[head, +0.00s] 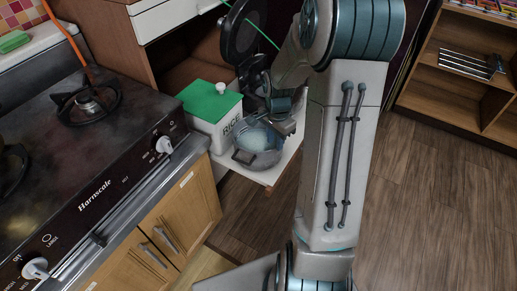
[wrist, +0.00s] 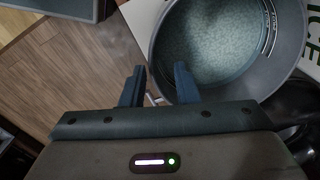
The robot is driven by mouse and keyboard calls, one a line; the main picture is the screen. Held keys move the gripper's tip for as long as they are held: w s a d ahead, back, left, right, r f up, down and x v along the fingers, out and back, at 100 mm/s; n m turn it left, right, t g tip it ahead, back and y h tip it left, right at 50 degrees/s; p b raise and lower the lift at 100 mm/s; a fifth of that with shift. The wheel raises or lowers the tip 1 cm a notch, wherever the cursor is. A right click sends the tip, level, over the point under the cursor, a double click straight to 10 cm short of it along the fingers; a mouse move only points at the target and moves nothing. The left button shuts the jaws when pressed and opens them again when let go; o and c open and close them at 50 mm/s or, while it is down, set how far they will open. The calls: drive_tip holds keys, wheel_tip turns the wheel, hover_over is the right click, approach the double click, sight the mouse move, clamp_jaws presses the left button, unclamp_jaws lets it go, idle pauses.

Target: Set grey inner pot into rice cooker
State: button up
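The grey inner pot (head: 258,158) stands on a white surface in front of the rice box. Its round rim and pale, speckled inside fill the upper right of the wrist view (wrist: 225,45). The rice cooker's dark round lid (head: 243,32) is raised behind it; the cooker's body is mostly hidden by my arm. My gripper (wrist: 159,80) is open, with its fingers apart at the pot's left edge. The right finger overlaps the pot's rim and the left finger is outside it. I cannot tell whether either touches. In the head view my gripper (head: 285,122) is just above the pot's right side.
A white box with green lid and "RICE" lettering (head: 210,112) stands left of the pot. The stove (head: 95,140) is at the left, above wooden cupboards (head: 180,215). A wooden shelf (head: 460,85) is at the right. The wooden floor (head: 430,200) between is clear.

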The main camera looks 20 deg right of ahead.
hover_over(273, 164)
wheel_tip(273, 164, down, 5)
drive_tip(key=shift+w+d+r+b, duration=0.1)
drive_tip(key=shift+r+b, duration=0.05)
drive_tip(key=shift+b, duration=0.3)
clamp_jaws()
drive_tip(key=shift+w+r, duration=0.1)
drive_tip(key=shift+r, duration=0.05)
idle(0.9)
